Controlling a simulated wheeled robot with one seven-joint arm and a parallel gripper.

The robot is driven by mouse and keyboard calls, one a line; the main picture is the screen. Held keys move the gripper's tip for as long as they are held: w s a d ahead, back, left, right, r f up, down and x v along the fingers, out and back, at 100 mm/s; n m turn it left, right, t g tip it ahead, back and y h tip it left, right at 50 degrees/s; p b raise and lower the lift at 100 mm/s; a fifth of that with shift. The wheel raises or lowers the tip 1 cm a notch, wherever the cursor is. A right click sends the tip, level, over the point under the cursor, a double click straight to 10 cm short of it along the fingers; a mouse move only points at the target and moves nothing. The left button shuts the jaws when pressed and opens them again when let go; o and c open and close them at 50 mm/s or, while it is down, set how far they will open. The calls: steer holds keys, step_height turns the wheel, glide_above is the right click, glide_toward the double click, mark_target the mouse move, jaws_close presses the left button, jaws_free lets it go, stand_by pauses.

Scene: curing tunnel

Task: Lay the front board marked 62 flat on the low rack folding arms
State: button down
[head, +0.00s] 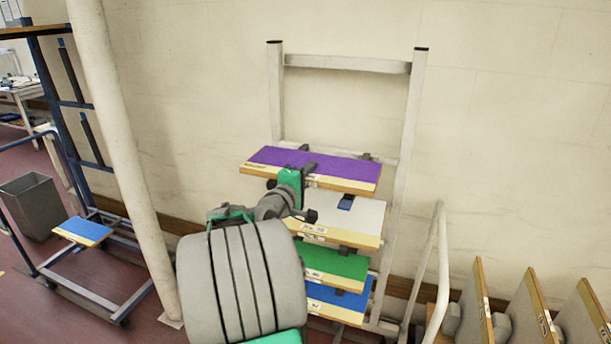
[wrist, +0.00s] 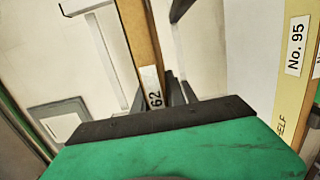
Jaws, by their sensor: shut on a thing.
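The front board marked 62 shows edge-on in the wrist view (wrist: 143,45), its label close to my jaws. In the head view it appears to be the purple-topped board (head: 335,172), roughly level at the top of a stack of boards on a pale rack (head: 418,110). My gripper (head: 303,184) is shut on its front edge. The jaws hide part of the board, and I cannot tell whether it rests on the arms below it. Dark arm pieces (head: 366,156) show at its back edge.
Below are a white board (head: 350,212), a green board (head: 335,262) and a blue board (head: 340,296). A board labelled No. 95 (wrist: 292,75) is close by. A pale post (head: 118,150) stands left, slanted boards (head: 530,310) right. A blue rack (head: 60,130) and bin (head: 32,205) stand farther left.

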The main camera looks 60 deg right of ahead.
mark_target(322, 155)
steer(key=d, duration=0.3)
steer(key=w+d+p, duration=0.1)
steer(key=d, duration=0.1)
steer(key=d+p, duration=0.1)
steer(key=d, duration=0.2)
steer(key=shift+w+d+r, duration=0.15)
steer(key=shift+d+r, duration=0.05)
steer(key=shift+d, duration=0.1)
steer(key=d, duration=0.1)
steer(key=d+p, duration=0.1)
steer(key=d, duration=0.1)
steer(key=shift+w+d, duration=0.15)
steer(key=shift+w, duration=0.1)
steer(key=shift+f+b, duration=1.1)
steer(key=shift+f, duration=0.5)
steer(key=shift+f+b, duration=0.55)
steer(key=shift+f, duration=0.05)
steer(key=c, duration=1.3)
jaws_free()
steer(key=shift+f, duration=0.2)
steer(key=a, duration=0.2)
steer(key=a+b, duration=0.1)
steer(key=a, duration=0.2)
steer(key=a+b, duration=0.1)
steer(key=a, duration=0.2)
steer(key=shift+s+r, duration=0.15)
steer(key=shift+s, duration=0.1)
steer(key=shift+d, duration=0.1)
